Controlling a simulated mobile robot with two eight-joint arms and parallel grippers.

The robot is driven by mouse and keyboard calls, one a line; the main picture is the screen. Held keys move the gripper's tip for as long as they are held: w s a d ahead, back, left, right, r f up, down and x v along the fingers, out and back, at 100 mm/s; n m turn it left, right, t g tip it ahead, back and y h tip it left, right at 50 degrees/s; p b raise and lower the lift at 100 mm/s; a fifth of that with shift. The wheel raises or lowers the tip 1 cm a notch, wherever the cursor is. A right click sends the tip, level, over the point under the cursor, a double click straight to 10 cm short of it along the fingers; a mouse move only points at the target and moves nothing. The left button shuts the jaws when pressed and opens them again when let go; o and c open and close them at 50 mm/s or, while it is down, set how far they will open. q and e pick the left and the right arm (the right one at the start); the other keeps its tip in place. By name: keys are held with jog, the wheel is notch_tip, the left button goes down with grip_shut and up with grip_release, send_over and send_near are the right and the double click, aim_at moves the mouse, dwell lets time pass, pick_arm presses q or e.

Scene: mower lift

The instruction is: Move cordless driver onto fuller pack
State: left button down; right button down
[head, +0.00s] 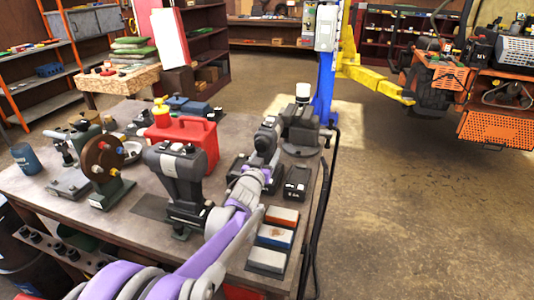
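A purple-banded grey arm comes in from the lower left, and its gripper (271,124) is over the far right part of the workbench; its fingers are too small and overlapped to read. A larger grey tool-shaped body (178,172) stands upright nearer, left of my arm. A black pack (297,180) lies right of my forearm, and another dark block (238,168) is partly hidden behind it. No charge marks are readable. My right gripper is not seen.
The workbench (55,208) also holds a red fuel can (188,133), a brown wheel-like device (103,160), a blue cup (26,158) and sharpening stones (275,237) at the right edge. A blue lift post (325,75) stands behind; open floor is right.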

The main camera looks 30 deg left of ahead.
pick_arm(q)
jog(key=shift+s, duration=0.25)
dwell(0.6)
jog(key=shift+f+b, duration=0.55)
dwell(1.4)
jog(key=c, duration=0.5)
grip_release()
jog(key=shift+c, duration=0.2)
jog(key=o, duration=0.5)
jog(key=shift+d, duration=0.1)
jog(key=shift+f, duration=0.1)
jog(key=shift+s, duration=0.1)
